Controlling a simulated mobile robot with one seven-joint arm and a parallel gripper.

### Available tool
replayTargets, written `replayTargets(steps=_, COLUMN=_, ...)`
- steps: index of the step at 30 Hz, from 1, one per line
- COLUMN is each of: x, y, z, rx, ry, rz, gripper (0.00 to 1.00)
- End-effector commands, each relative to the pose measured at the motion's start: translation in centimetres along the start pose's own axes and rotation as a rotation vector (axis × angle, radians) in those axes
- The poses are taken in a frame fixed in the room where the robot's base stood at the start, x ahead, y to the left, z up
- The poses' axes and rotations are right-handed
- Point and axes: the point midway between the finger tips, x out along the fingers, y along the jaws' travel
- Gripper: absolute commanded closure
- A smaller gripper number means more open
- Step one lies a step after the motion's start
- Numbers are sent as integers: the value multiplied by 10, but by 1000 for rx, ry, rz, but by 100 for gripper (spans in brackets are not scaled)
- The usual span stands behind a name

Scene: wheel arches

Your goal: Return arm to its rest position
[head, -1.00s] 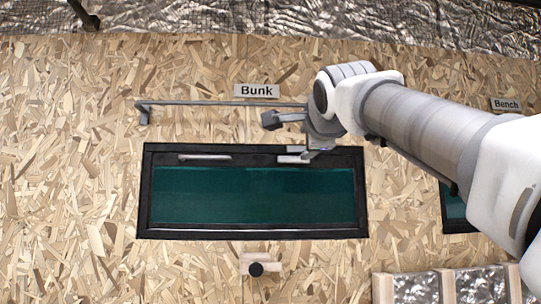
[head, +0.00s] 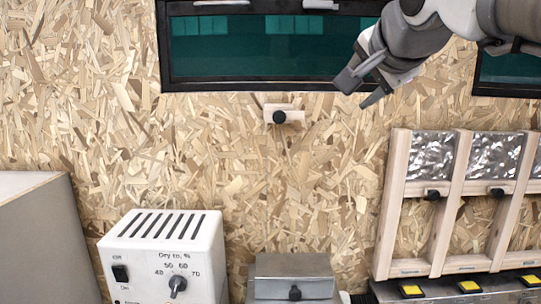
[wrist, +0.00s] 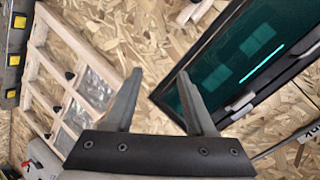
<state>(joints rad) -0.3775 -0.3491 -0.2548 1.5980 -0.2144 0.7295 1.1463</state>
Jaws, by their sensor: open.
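My gripper (head: 364,88) is at the upper right of the head view, in front of the lower right part of the window. Its two grey fingers point down and to the left, spread apart with nothing between them. In the wrist view my gripper (wrist: 160,105) also shows its fingers apart and empty, with the chipboard wall behind. My arm reaches in from the top right. The dark-framed green window (head: 250,84) is behind and above the fingertips; it also shows at the right in the wrist view (wrist: 240,55).
Below the window is a small wooden block with a black knob (head: 283,115). A white dryer box (head: 165,255) and a grey box (head: 293,272) stand lower down. A wooden frame with foil panels (head: 390,215) is at right. A grey cabinet (head: 45,240) is at left.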

Motion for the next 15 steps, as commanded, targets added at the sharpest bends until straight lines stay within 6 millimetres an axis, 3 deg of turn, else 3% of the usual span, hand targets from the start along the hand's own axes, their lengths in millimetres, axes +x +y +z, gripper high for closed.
replayTargets(steps=1, x=-1, y=22, z=11, rx=-56, ry=-25, rz=36, gripper=45)
replayTargets(steps=15, x=-27, y=212, z=137, rx=-649, ry=-348, rz=278, gripper=45)
